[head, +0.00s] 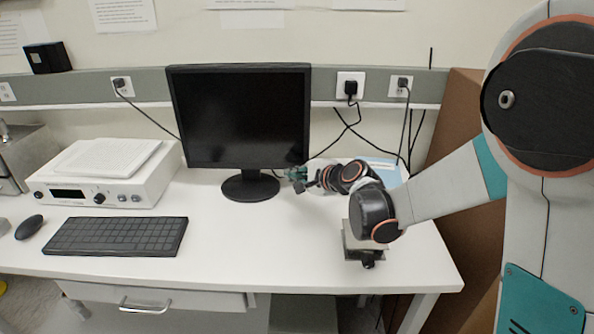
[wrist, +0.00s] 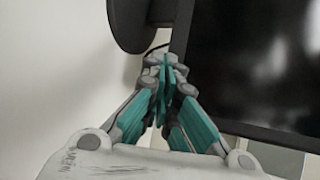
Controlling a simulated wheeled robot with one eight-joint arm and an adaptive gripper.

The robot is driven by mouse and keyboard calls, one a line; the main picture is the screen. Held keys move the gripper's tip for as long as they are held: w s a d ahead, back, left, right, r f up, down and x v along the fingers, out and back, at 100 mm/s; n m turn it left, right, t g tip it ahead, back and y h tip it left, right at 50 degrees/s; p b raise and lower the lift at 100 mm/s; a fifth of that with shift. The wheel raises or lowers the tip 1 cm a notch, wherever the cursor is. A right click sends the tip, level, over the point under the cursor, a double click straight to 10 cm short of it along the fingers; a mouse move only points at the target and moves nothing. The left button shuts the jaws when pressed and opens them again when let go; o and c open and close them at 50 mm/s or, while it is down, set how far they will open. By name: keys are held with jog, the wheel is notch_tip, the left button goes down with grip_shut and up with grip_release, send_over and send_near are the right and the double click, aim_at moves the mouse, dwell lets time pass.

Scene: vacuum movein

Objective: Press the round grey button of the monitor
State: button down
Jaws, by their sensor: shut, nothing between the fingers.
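The black monitor (head: 240,115) stands upright on the white desk with a dark screen. In the wrist view its screen (wrist: 265,70) fills the right side, turned sideways. My gripper (head: 297,174) is at the monitor's lower right corner in the head view. In the wrist view my gripper (wrist: 164,66) is shut and empty, with its teal fingertips close to the lower frame edge. I cannot tell whether they touch it. I cannot make out the round grey button in either view; the fingers cover part of that edge.
The monitor's round base (head: 250,187) stands left of my gripper. A black keyboard (head: 117,236) and a mouse (head: 29,227) lie at the left front. A white instrument (head: 105,185) stands behind the keyboard. Cables (head: 380,147) hang from the wall sockets behind my arm. The desk's middle front is clear.

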jog(key=shift+w, duration=0.15)
dwell(0.5)
jog(key=shift+s, duration=0.6)
jog(key=s, duration=0.6)
jog(key=shift+a, duration=0.1)
